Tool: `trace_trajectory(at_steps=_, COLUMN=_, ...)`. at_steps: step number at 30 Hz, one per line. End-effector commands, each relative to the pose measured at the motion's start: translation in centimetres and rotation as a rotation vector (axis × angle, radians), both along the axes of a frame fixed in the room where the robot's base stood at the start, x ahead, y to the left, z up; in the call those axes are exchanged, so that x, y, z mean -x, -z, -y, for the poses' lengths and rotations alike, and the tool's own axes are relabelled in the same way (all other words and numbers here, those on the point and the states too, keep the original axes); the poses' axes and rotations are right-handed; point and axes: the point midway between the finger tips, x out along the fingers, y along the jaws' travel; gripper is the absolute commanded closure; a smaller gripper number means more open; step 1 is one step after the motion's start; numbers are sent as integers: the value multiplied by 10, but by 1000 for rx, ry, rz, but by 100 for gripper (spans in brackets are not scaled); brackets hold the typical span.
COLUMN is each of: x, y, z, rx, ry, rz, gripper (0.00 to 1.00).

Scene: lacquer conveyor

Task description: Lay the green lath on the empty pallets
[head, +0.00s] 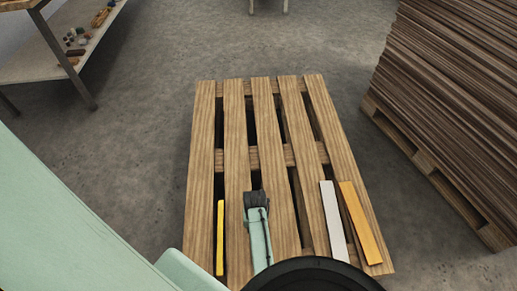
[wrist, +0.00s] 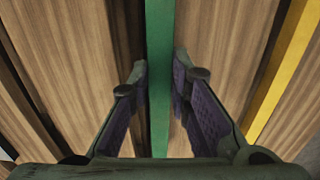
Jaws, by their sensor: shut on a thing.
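The green lath (wrist: 160,95) runs lengthwise up the middle of the wrist view, between the two fingers of my gripper (wrist: 160,68). The gripper is shut on it. Wooden pallet boards (wrist: 75,50) lie beneath; whether the lath touches them I cannot tell. In the head view my gripper (head: 257,200) is low over the near half of the pallet (head: 265,100), and the green lath is hidden there by my arm. A yellow lath (head: 220,238) lies on the pallet left of the gripper; it also shows at the right of the wrist view (wrist: 285,75).
A white lath (head: 333,222) and an orange lath (head: 360,224) lie on the pallet's near right. A tall stack of brown boards (head: 455,85) on another pallet stands at right. A shelf (head: 75,57) with small items is at upper left. The pallet's far half is bare.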

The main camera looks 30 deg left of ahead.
Motion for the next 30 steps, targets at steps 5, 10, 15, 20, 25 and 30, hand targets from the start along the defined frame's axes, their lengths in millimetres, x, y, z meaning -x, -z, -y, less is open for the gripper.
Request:
trace_trajectory(at_steps=5, x=4, y=19, z=-1, rx=-2, ry=-1, rz=3, gripper=100)
trace_trajectory(at_steps=10, x=5, y=16, z=-1, rx=-2, ry=-1, rz=2, gripper=100)
trace_trajectory(at_steps=15, x=5, y=20, z=-1, rx=-1, ry=-1, rz=2, gripper=100)
trace_trajectory(at_steps=20, x=5, y=20, z=-1, rx=-1, ry=-1, rz=2, gripper=74)
trace_trajectory(at_steps=25, x=5, y=20, z=-1, rx=-1, ry=-1, rz=2, gripper=62)
trace_trajectory(at_steps=30, x=5, y=20, z=-1, rx=-1, ry=-1, rz=2, gripper=62)
